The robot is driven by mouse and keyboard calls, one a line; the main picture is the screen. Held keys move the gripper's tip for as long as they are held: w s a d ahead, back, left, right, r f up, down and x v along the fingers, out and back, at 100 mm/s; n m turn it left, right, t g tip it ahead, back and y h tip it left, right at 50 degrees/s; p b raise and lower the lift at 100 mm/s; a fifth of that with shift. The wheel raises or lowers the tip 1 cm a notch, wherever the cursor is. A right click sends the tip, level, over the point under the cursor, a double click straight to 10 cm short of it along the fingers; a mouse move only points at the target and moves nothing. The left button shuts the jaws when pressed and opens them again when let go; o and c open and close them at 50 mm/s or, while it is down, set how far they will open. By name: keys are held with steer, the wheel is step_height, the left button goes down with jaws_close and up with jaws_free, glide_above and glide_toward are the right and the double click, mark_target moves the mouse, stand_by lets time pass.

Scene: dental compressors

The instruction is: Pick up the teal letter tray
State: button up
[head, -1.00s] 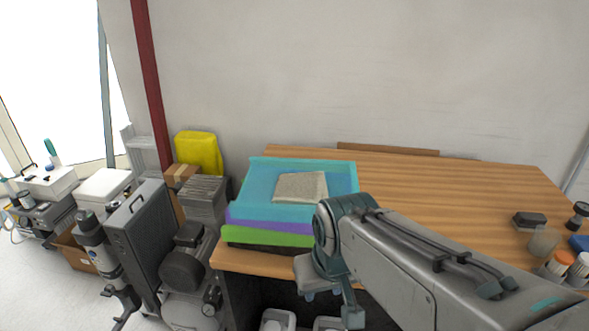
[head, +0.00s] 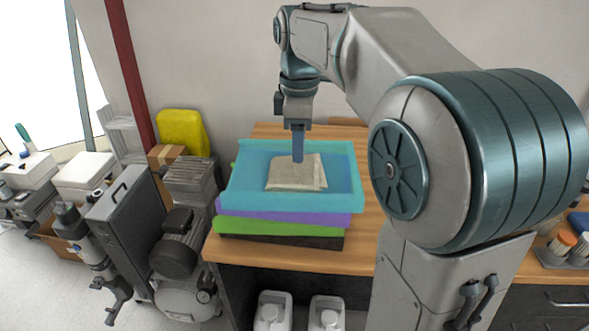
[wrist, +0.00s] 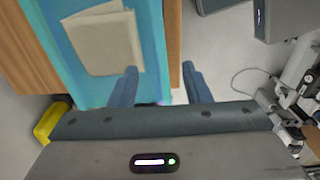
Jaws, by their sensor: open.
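The teal letter tray (head: 340,204) is the top one of a stack of trays at the left end of the wooden table. A beige folder or booklet (head: 290,178) lies in it. My gripper (head: 298,160) points down over the tray; in the head view its fingers overlap the booklet. In the wrist view my gripper (wrist: 160,70) is open and empty. One finger shows over the inside of the teal tray (wrist: 80,75), the other beyond its side wall. I cannot tell how high the fingertips are above the rim.
A purple tray (head: 285,217), a green tray (head: 270,231) and a dark tray (head: 290,240) lie underneath. Compressors (head: 175,255) and boxes stand on the floor at left. Small bottles (head: 567,238) sit at the table's right.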

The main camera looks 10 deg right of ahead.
mark_target(297, 196)
step_height(297, 196, down, 14)
steer(key=shift+w+a+r, duration=0.15)
steer(key=shift+r, duration=0.05)
jaws_close()
stand_by(0.5)
